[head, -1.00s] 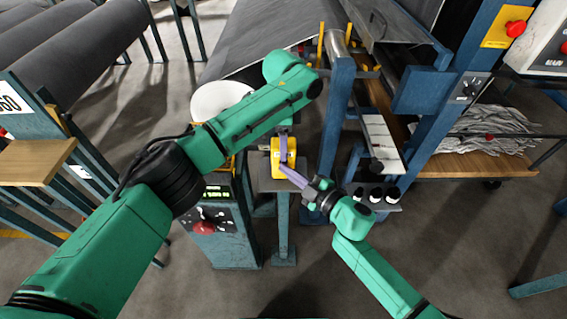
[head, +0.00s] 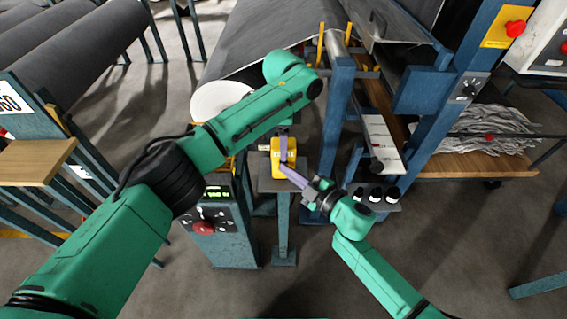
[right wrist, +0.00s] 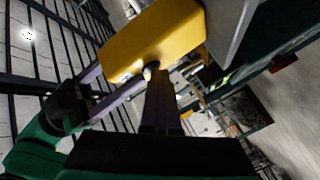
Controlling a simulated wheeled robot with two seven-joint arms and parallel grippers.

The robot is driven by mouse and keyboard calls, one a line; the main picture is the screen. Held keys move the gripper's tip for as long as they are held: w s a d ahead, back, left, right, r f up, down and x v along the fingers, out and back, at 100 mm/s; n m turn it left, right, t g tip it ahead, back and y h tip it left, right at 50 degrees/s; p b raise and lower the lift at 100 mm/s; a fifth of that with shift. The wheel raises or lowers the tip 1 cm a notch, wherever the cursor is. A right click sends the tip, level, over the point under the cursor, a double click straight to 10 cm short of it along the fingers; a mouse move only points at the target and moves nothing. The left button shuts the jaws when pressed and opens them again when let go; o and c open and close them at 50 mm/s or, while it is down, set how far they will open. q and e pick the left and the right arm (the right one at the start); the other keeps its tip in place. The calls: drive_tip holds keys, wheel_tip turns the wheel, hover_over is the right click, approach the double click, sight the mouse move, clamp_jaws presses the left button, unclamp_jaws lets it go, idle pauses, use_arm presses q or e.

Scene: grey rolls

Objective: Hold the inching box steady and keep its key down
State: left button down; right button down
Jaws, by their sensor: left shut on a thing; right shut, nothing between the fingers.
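The yellow inching box (head: 290,160) is above a small grey stand in the middle of the head view; it also shows at the top of the right wrist view (right wrist: 155,35). My left gripper (head: 283,152) comes down from above and is shut on the box. My right gripper (head: 284,169) is shut and empty, its purple fingertips against the box's near face. In the right wrist view its tips meet a small round key (right wrist: 150,68) on the box. How far the key is pressed cannot be told.
A control post (head: 228,240) with a green display and red knob stands left of the stand (head: 268,185). A blue machine frame (head: 338,110) rises on the right. A white roll end (head: 215,100) and grey sheet (head: 275,42) lie behind. The floor in front is open.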

idle(0.7)
drive_tip(key=shift+s, duration=0.95)
drive_tip(key=s, duration=0.5)
use_arm(q)
drive_tip(key=shift+c, duration=0.2)
unclamp_jaws()
drive_tip(key=shift+r, duration=0.1)
